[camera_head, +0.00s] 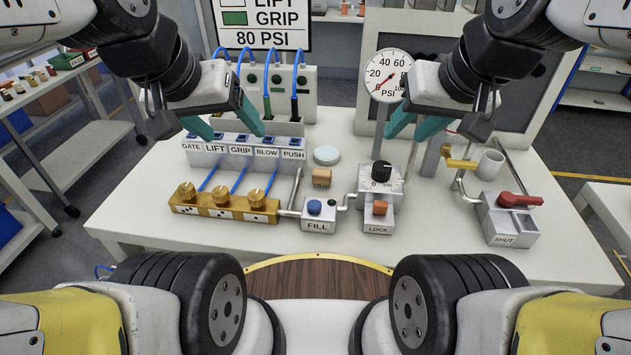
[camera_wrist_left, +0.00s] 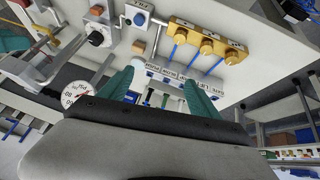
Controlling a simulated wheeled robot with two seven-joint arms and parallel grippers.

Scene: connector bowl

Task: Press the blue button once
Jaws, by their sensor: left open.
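The round blue button (camera_head: 314,207) sits on top of a small white box labelled FILL (camera_head: 318,225), near the front middle of the table. It also shows in the left wrist view (camera_wrist_left: 139,19), near the top. My left gripper (camera_head: 229,124) is open and empty above the row of labelled blocks, up and left of the button and apart from it. Its two teal fingers spread in the left wrist view (camera_wrist_left: 160,88). My right gripper (camera_head: 417,126) is open and empty near the gauge post, up and right of the button. Nothing covers the button.
A brass manifold with several knobs (camera_head: 221,205) stands left of the button. A dial box labelled LOCK (camera_head: 379,190) stands right of it. A pressure gauge (camera_head: 387,76) rises behind. A red-handled SHUT valve (camera_head: 519,200) is at the right. The front table strip is clear.

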